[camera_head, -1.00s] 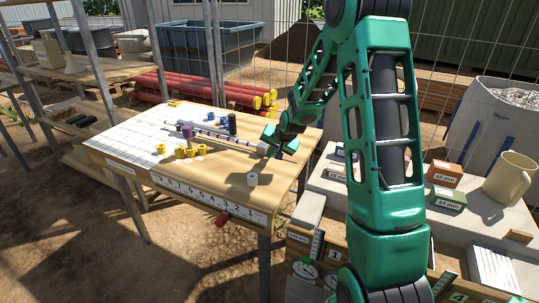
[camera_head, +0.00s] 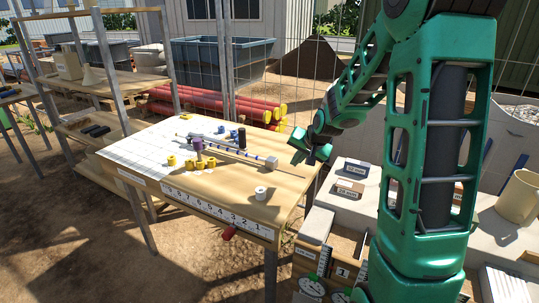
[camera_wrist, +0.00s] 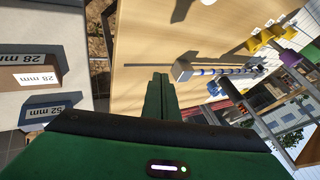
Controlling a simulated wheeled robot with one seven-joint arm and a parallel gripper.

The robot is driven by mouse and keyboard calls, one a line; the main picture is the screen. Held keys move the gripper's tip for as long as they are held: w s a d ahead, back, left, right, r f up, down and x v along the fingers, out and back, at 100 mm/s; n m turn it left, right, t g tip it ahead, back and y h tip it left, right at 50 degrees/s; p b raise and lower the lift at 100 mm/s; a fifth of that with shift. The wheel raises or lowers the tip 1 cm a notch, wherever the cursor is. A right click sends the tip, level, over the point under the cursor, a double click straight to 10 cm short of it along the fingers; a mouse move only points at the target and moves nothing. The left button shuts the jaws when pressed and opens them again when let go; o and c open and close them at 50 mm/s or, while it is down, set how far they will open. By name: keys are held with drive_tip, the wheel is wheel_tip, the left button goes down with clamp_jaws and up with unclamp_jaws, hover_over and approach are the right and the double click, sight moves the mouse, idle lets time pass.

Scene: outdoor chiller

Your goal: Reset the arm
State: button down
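My gripper (camera_head: 307,152) hangs over the right edge of the wooden table (camera_head: 285,188) in the head view, beside the grey block at the end of the blue-banded rod (camera_head: 240,154) and apart from it. In the wrist view my two green fingers (camera_wrist: 162,92) lie side by side with no visible gap and nothing between them. The rod with its grey block (camera_wrist: 183,70) lies on the tabletop past the fingertips. My green arm comes down on the right of the head view and hides part of the bench there.
A white cylinder (camera_head: 261,193) stands near the table's front right. Yellow pieces (camera_head: 190,163), a purple piece (camera_head: 198,143) and a black cylinder (camera_head: 242,138) are further left. Labelled boxes (camera_head: 350,187) and a beige mug (camera_head: 519,197) stand on the right bench. Wire fencing runs behind.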

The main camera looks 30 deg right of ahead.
drive_tip(key=s+a+r+n+g, duration=0.1)
drive_tip(key=s+r+g, duration=0.1)
drive_tip(key=s, duration=1.1)
drive_tip(key=s+a+r+n+g, duration=0.1)
drive_tip(key=s+g, duration=0.2)
drive_tip(key=s, duration=0.9)
drive_tip(key=s+a+r+n+g, duration=0.1)
drive_tip(key=s+a+r+g, duration=0.1)
drive_tip(key=s, duration=1.1)
drive_tip(key=shift+s+r, duration=0.3)
drive_tip(key=shift+r, duration=0.05)
